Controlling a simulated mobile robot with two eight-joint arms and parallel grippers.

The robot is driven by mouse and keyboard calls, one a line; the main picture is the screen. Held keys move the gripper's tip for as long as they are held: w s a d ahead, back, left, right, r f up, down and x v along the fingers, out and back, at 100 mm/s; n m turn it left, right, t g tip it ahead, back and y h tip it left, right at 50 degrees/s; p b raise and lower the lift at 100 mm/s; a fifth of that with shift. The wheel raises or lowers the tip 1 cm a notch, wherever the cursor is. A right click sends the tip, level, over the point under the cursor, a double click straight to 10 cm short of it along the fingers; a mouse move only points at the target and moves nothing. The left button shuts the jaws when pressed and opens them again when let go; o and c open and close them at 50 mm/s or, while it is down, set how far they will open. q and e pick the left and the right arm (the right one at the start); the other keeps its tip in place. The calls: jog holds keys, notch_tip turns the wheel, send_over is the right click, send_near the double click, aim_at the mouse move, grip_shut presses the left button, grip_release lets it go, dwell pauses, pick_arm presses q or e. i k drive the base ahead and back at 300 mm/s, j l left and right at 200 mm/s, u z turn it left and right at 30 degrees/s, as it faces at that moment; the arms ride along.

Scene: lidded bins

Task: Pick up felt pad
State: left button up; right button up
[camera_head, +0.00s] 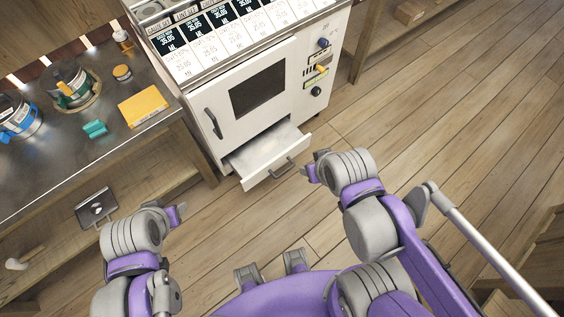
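A flat, yellow-orange rectangular piece (143,106) lies on the metal-topped workbench at the left. It looks most like the felt pad, but I cannot be sure of its material. My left gripper (179,213) is low in front of the bench, well apart from the yellow piece. My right gripper (312,172) is to the right, near the open drawer of the white machine and far from the yellow piece. Both grippers are small and mostly turned away, so their finger openings cannot be made out. I see nothing held in either one.
Open wooden floor (430,110) lies to the right.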

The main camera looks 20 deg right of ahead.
aim_at(96, 129)
jog(key=k+j, duration=0.2)
jog(key=k, duration=0.35)
jog(key=k+j, duration=0.15)
jog(key=k, duration=0.35)
